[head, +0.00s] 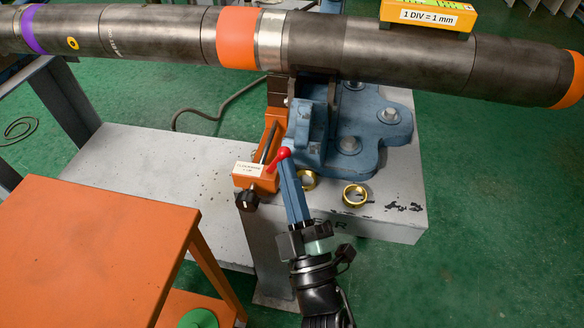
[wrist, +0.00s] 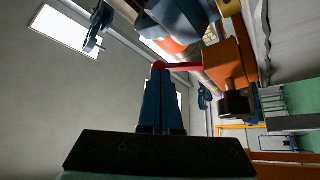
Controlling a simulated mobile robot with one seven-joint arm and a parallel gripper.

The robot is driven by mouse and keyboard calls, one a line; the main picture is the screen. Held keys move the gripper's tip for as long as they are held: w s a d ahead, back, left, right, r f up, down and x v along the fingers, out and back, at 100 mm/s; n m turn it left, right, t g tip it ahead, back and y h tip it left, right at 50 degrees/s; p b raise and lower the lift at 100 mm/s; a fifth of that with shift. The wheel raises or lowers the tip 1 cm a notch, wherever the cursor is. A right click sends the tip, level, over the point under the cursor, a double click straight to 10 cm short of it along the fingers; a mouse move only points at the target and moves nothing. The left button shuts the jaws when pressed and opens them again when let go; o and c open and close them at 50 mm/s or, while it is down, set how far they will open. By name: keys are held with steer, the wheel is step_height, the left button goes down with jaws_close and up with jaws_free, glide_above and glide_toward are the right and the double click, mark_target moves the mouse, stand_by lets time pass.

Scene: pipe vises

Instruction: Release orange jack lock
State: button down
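The orange jack (head: 262,178) stands on the grey bench beside the blue vise base. Its red lever (head: 274,162) ends in a round red knob. In the wrist view the red lever (wrist: 180,66) runs from the orange jack (wrist: 228,65) on the right to the fingertips. My gripper (head: 284,160) has blue fingers lying close together, with no clear gap, and it looks shut. The fingertips (wrist: 158,74) are at the knob. I cannot tell whether they touch it, and I see nothing held between them.
A long dark pipe (head: 400,55) crosses above, over the blue vise base (head: 365,135). Two brass rings (head: 355,195) lie on the grey bench (head: 130,160), right of the fingers. A black knob (head: 247,200) sticks out from the jack. An orange table (head: 85,250) stands at left.

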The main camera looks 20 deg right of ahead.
steer(key=a+n+g+y+p, duration=0.1)
steer(key=n+p, duration=0.2)
steer(key=p, duration=0.3)
steer(key=w+a+r+n+g+y+p, duration=0.1)
steer(key=n+g+p, duration=0.1)
steer(key=n+p, duration=0.2)
steer(key=w+a+r+n+g+y+p, duration=0.1)
steer(key=n+g+p, duration=0.1)
steer(key=p, duration=0.7)
steer(key=shift+w+a+n, duration=0.1)
steer(key=shift+w+n, duration=0.05)
steer(key=shift+n, duration=0.55)
steer(key=shift+p, duration=0.3)
